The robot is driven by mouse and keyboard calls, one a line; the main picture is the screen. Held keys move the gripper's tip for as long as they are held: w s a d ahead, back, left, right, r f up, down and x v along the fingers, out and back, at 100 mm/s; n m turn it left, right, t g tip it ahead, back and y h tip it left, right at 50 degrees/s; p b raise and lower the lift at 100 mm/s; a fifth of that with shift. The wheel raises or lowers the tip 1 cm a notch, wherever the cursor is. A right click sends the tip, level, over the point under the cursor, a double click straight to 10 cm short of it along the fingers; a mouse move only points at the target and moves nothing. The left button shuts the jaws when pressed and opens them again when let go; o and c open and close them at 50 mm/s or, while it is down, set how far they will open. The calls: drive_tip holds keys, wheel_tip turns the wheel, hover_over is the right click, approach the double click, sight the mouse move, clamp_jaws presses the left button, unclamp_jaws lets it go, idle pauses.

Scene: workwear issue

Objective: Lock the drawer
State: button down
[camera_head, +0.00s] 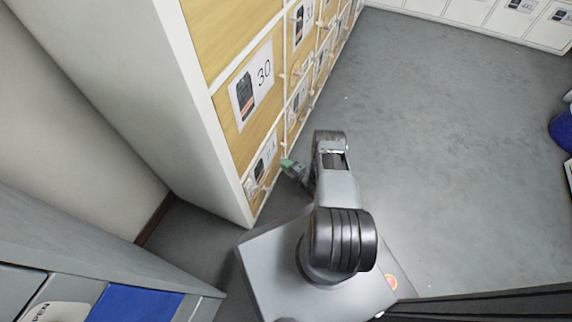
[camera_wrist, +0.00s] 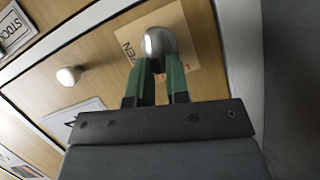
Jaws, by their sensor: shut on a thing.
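My gripper (camera_head: 292,167) is low beside the wooden fronts of the locker bank in the head view. In the wrist view its two green fingers (camera_wrist: 162,82) are shut on a rounded silver knob (camera_wrist: 158,41) on a wooden front (camera_wrist: 108,85). A tan card with dark lettering lies behind the knob (camera_wrist: 128,42); the fingers and knob hide part of its text. A second, smaller pale knob (camera_wrist: 69,75) stands on the wood to the left, apart from the fingers. In the head view my gripper and arm hide the held knob.
The white side wall (camera_head: 150,85) of the locker bank stands at the left. Fronts with labels, one reading 30 (camera_head: 252,85), rise above my gripper. A grey unit with a blue front (camera_head: 133,303) is at lower left. Grey floor (camera_head: 440,150) is open to the right.

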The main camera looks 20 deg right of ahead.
drive_tip(key=shift+f+n+t, duration=0.3)
drive_tip(key=shift+n+t, duration=0.2)
drive_tip(key=shift+n, duration=0.6)
drive_tip(key=shift+a, duration=0.1)
drive_tip(key=c, duration=1.1)
unclamp_jaws()
